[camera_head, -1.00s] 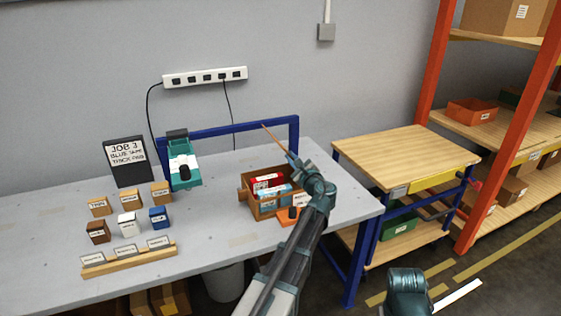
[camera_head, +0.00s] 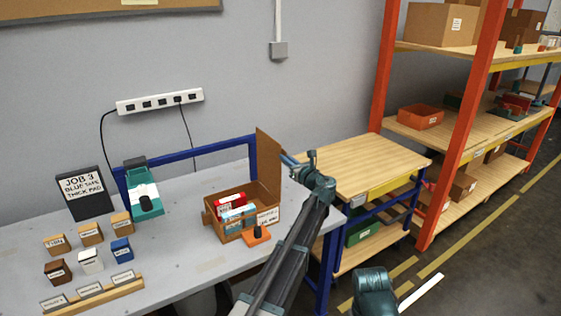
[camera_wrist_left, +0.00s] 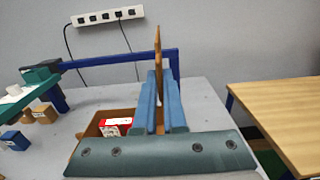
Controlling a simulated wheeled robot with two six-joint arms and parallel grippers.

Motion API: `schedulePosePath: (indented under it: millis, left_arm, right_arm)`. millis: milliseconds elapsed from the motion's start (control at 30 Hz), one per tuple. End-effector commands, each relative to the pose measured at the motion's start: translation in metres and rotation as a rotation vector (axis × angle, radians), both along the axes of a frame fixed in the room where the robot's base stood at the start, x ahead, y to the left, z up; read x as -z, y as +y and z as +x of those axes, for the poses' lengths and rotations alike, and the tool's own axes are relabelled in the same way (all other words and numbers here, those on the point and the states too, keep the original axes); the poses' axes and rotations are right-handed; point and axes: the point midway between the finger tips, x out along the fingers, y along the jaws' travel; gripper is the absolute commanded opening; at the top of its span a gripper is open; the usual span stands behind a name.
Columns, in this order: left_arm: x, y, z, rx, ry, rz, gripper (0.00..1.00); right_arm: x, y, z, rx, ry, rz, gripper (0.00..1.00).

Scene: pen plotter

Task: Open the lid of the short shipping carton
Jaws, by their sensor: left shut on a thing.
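The short shipping carton (camera_head: 217,232) stands on the grey workbench, with red and light-blue boxes inside. Its brown lid (camera_head: 268,160) stands up about vertically from the carton's right side, so the top is open. My left gripper (camera_head: 286,158) is shut on the lid near its upper part, from the right. In the left wrist view the blue fingers (camera_wrist_left: 162,100) lie on either side of the lid (camera_wrist_left: 158,48), which shows nearly edge-on. The carton (camera_wrist_left: 92,130) is partly hidden behind my gripper there. My right gripper is out of view.
An orange block with a black knob (camera_head: 257,236) sits in front of the carton. A teal device (camera_head: 146,205), a job sign (camera_head: 84,193) and several small boxes stand to the left. A wooden-topped cart (camera_head: 370,165) stands to the right.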

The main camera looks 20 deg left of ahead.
Motion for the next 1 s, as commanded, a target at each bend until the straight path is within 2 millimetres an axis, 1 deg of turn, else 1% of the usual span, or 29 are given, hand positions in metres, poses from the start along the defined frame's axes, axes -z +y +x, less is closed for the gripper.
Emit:
schedulePosePath:
  millis: [133, 533, 567, 600, 667, 700, 733, 1000]
  left_arm:
    - [0.0013, -0.0034, 0.0030, 0.001, 0.015, 0.006, 0.00]
    - [0.0014, -0.0039, 0.0031, 0.001, 0.018, 0.008, 0.00]
    - [0.0014, -0.0039, 0.0031, 0.001, 0.018, 0.008, 0.10]
    - [0.0014, -0.0039, 0.0031, 0.001, 0.018, 0.008, 0.17]
    - [0.0012, -0.0038, 0.0032, 0.001, 0.018, 0.009, 0.28]
    - [0.0011, -0.0037, 0.0031, 0.001, 0.017, 0.009, 0.35]
    - [0.0010, -0.0037, 0.0033, 0.001, 0.017, 0.009, 0.39]
    - [0.0005, -0.0037, 0.0031, 0.000, 0.017, 0.011, 0.39]
  right_arm:
    - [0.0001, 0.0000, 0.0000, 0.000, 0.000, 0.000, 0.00]
    - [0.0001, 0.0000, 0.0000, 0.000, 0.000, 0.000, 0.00]
    - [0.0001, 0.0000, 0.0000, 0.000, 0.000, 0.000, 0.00]
    - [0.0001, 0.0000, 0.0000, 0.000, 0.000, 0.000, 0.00]
    - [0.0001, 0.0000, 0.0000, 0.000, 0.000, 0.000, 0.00]
    - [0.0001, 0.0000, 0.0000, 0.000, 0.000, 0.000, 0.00]
    - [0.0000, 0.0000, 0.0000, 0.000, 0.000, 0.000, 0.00]
    - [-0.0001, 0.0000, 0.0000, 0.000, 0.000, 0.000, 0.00]
